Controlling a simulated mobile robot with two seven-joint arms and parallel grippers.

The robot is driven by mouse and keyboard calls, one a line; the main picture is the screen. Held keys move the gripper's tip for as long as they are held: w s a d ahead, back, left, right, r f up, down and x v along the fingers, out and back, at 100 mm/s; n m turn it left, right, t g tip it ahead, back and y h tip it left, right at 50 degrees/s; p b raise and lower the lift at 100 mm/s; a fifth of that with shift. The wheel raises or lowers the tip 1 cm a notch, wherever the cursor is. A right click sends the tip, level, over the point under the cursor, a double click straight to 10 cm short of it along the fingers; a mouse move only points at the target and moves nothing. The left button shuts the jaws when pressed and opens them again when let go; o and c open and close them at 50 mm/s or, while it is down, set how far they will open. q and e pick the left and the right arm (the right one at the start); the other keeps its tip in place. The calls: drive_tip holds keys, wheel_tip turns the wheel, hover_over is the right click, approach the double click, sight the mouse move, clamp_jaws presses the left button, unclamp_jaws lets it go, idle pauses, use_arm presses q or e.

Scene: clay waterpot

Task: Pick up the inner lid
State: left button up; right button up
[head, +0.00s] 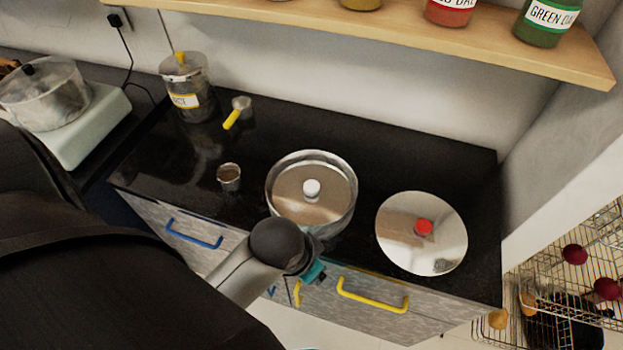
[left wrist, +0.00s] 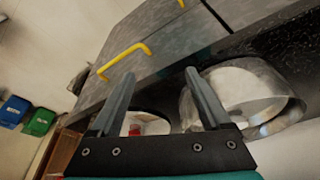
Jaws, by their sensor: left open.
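The inner lid (head: 296,211), with a white knob (head: 311,189), sits down inside the round metal pot (head: 349,214) on the black counter. A flat, shiny lid (head: 400,249) with a red knob (head: 423,228) lies on the counter to the right. My left gripper (head: 315,272) is at the counter's front edge, just in front of the pot; the arm hides much of it. In the left wrist view its two fingers (left wrist: 163,88) are apart and empty. The red-knobbed lid (left wrist: 118,128) shows beyond them and the pot (left wrist: 243,84) to their right. My right gripper is not seen.
A wooden shelf (head: 400,22) with jars overhangs the back. Drawers with yellow handles (head: 372,296) lie below the front edge.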

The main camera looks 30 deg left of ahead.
use_arm(q)
drive_tip(key=w+d+r+m+h, duration=0.2)
drive_tip(key=w+d+r+m, duration=0.3)
drive_tip(key=w+r+m, duration=0.15)
drive_tip(key=m+g+y, duration=0.4)
approach(311, 186)
drive_tip(key=f+b, duration=0.1)
drive_tip(key=f, duration=0.2)
drive_tip(key=shift+a+f+n+b, duration=0.2)
drive_tip(key=shift+n+b, duration=0.05)
drive_tip(key=shift+b, duration=0.15)
drive_tip(key=f, duration=0.1)
drive_tip(key=f+b, duration=0.1)
drive_tip(key=f, duration=0.3)
drive_tip(key=shift+s+a, duration=0.15)
drive_tip(key=shift+s, duration=0.2)
